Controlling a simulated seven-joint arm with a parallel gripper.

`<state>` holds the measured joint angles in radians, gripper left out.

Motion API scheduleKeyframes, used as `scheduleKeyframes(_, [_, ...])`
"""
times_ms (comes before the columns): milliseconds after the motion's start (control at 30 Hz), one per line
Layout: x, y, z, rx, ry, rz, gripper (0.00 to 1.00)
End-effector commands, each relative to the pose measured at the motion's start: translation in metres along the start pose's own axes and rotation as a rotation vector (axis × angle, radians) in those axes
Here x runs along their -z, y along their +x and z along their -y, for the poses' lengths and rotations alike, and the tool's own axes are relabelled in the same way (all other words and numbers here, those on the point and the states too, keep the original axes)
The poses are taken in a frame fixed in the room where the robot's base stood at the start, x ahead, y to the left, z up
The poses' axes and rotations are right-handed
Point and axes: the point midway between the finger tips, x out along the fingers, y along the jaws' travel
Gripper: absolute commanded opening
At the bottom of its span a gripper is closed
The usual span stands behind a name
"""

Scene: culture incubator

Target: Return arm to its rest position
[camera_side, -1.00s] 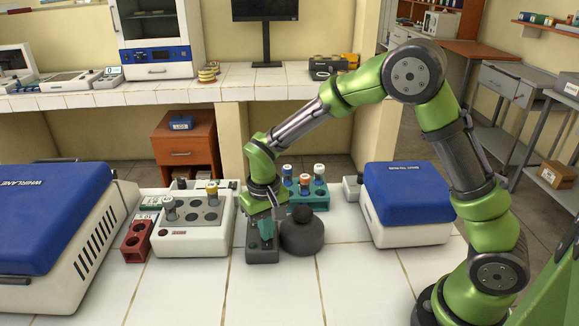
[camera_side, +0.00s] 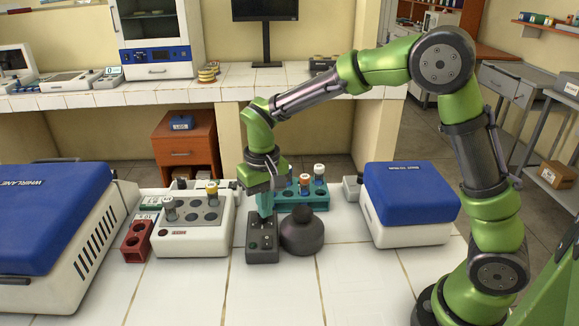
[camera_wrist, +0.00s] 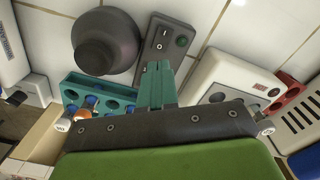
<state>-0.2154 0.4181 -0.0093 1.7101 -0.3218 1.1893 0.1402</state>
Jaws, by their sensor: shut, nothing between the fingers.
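My gripper (camera_side: 265,212) points down in the side view, with its teal fingers together and nothing between them. It hangs just above a small dark grey switch box (camera_side: 262,248) on the white tiled bench. In the wrist view the closed fingers (camera_wrist: 156,68) reach toward the same box, whose rocker switch and green button (camera_wrist: 181,41) show beyond the fingertips. My arm is bent, its elbow high at the right in the side view. Part of the box is hidden behind the fingers.
A dark round knob-like device (camera_side: 302,234) stands right of the box. Behind it is a teal rack (camera_side: 319,196) with capped tubes. A white block with wells (camera_side: 190,244) and a red rack (camera_side: 133,250) stand left. Blue-lidded machines (camera_side: 405,235) flank both sides. Front bench is clear.

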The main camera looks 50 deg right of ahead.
Motion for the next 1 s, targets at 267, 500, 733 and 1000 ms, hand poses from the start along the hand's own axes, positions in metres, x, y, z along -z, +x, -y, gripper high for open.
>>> scheduleKeyframes(267, [0.001,0.000,0.000,0.001,-0.006,-0.003,0.00])
scheduleKeyframes(500, [-0.032,-0.012,-0.013,0.062,-0.035,-0.026,0.00])
scheduleKeyframes(733, [-0.082,-0.064,-0.047,0.185,-0.009,-0.173,0.00])
scheduleKeyframes(1000, [-0.140,-0.102,-0.083,0.303,0.045,-0.385,0.00])
